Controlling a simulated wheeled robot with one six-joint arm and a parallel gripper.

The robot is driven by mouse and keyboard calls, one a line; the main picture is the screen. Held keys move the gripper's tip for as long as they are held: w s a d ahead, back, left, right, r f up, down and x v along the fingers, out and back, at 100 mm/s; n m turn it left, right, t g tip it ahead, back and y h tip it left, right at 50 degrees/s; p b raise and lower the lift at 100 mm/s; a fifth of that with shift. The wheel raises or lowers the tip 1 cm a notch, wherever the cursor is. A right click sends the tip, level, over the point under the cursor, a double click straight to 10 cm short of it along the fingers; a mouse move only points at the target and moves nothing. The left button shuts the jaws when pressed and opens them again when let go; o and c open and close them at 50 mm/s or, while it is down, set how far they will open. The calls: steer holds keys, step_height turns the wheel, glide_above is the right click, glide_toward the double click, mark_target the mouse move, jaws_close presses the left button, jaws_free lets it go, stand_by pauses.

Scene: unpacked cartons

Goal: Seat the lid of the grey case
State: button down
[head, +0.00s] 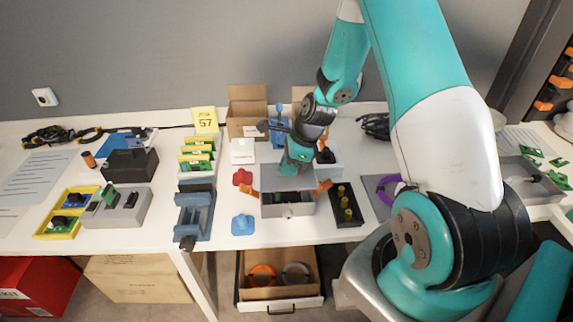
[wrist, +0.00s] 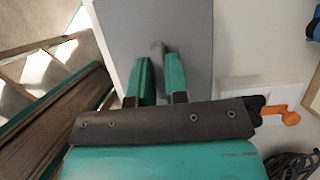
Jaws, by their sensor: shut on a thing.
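The grey case (head: 275,210) stands near the front edge of the white table in the head view, with an orange latch on its left (head: 250,191) and one on its right (head: 323,187). Part of its dark inside shows. My gripper (head: 290,166) points down over the back of the case. In the wrist view, my gripper (wrist: 158,78) is shut on the upright grip of a flat grey lid (wrist: 192,28). The lid also shows under the gripper in the head view (head: 278,183). Whether it touches the case's rim I cannot tell.
A black tray with yellow-topped posts (head: 345,207) stands close to the right of the case. Red (head: 242,177) and blue (head: 243,224) pieces lie to its left, beside a blue vise (head: 195,213). A light bin (head: 325,163) and an open carton (head: 247,113) stand behind.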

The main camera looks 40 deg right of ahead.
mark_target(287, 179)
step_height(287, 179, down, 3)
steer(key=shift+r+b, duration=0.1)
steer(key=shift+b, duration=0.95)
steer(key=shift+r+p, duration=0.25)
steer(key=shift+p, duration=0.1)
steer(key=shift+a, duration=0.15)
steer(key=shift+p, duration=0.35)
steer(key=shift+f, duration=0.2)
steer(key=shift+f+b, duration=0.7)
steer(key=shift+f, duration=0.35)
steer(key=c, duration=1.1)
jaws_free()
steer(key=shift+o, duration=0.2)
steer(key=v, duration=1.7)
steer(key=shift+r, duration=0.3)
